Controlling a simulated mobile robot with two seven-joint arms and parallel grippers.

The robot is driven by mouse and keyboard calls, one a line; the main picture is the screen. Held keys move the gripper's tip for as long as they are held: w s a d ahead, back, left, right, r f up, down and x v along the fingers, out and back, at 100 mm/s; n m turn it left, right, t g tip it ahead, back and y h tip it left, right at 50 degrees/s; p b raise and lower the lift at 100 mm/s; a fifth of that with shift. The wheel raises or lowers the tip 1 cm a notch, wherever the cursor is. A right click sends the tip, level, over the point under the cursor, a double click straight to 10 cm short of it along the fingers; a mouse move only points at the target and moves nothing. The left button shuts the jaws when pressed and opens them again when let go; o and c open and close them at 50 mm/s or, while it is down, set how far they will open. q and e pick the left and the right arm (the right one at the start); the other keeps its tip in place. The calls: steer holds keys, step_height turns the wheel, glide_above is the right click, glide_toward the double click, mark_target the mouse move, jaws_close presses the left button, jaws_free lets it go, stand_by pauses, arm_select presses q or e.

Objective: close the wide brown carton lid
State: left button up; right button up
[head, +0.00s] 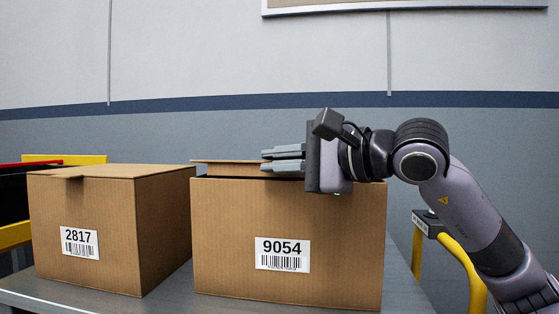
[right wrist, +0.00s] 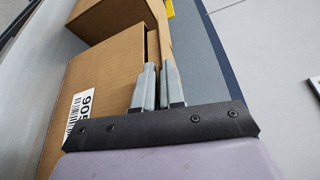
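The wide brown carton (head: 330,215) with label 9054 stands on a grey surface in the middle of the head view. Its lid (head: 225,166) is partly raised, with a dark gap under it at the left. My right gripper (head: 275,159) is at the top of this carton, its fingers pointing left and overlapping the lid. In the right wrist view the two fingers (right wrist: 160,82) are a little apart, with the lid's edge (right wrist: 161,40) running toward the gap between them. Whether they touch the lid I cannot tell. My left gripper is not in view.
A second brown carton (head: 85,210), labelled 2817, stands close by on the left. A yellow rail (head: 460,256) is at the right, below my right arm. The grey surface (head: 155,298) runs under both cartons. A wall stands behind.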

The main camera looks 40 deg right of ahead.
steer(key=o, duration=0.3)
steer(key=shift+d+f, duration=0.1)
steer(key=shift+o, duration=0.2)
steer(key=shift+s, duration=0.1)
steer(key=shift+s+d, duration=0.15)
steer(key=shift+s, duration=0.15)
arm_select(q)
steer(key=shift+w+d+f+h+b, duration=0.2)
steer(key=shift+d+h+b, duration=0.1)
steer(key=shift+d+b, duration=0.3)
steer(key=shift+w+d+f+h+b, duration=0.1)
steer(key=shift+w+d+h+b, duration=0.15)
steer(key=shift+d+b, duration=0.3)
arm_select(e)
steer(key=v, duration=0.6)
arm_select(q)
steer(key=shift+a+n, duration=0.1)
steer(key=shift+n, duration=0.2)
arm_select(e)
steer(key=shift+s, duration=0.1)
